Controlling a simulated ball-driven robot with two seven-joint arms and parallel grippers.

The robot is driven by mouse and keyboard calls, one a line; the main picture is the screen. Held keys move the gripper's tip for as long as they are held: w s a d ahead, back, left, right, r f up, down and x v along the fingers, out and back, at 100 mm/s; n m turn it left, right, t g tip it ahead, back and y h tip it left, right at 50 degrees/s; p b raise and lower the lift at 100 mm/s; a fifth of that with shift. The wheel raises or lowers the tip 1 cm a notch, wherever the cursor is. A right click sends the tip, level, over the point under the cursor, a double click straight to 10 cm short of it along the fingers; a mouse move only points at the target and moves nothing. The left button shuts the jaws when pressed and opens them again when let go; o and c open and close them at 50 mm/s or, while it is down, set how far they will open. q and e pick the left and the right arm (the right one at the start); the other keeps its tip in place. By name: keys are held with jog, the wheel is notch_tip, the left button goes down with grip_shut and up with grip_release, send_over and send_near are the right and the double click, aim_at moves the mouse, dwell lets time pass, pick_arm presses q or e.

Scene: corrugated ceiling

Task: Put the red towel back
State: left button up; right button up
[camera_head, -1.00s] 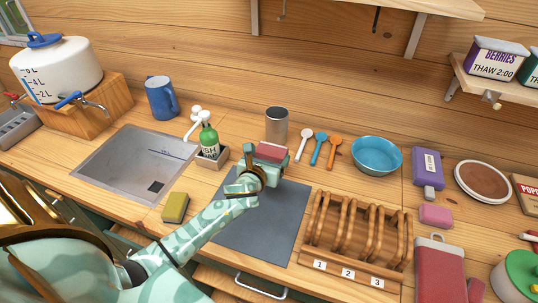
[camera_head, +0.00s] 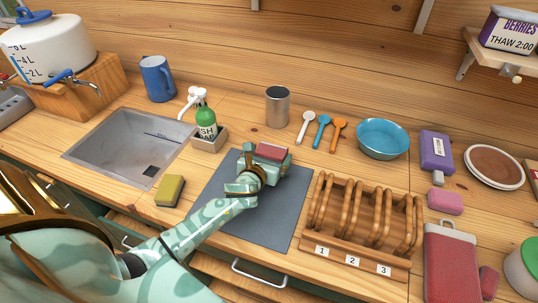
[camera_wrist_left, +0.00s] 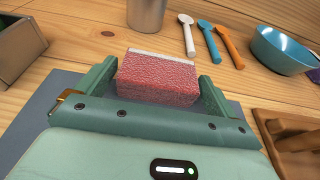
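The red towel (camera_head: 272,152) is a folded, rough-textured block with a pale top edge. My left gripper (camera_head: 263,157) is shut on it, over the far part of the dark grey mat (camera_head: 275,215). In the left wrist view the towel (camera_wrist_left: 157,80) sits between the two green fingers (camera_wrist_left: 157,88), one at each side. Its underside is hidden, so I cannot tell whether it touches the surface below. My right gripper is not in view.
A wooden rack (camera_head: 365,225) with slots marked 1, 2, 3 stands right of the mat. Left are the sink (camera_head: 130,145), sponge (camera_head: 170,190) and green soap bottle (camera_head: 205,118). Behind are a metal cup (camera_head: 277,107), spoons and blue bowl (camera_head: 382,139). A red bottle-shaped item (camera_head: 449,260) lies front right.

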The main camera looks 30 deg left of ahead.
pick_arm(q)
jog(key=p+v, duration=0.2)
jog(key=v, duration=1.4)
jog(key=shift+s+r+p, duration=0.1)
jog(key=shift+s+p, duration=0.05)
jog(key=shift+p, duration=0.25)
notch_tip(320, 180, up, 6)
jog(key=p, duration=0.7)
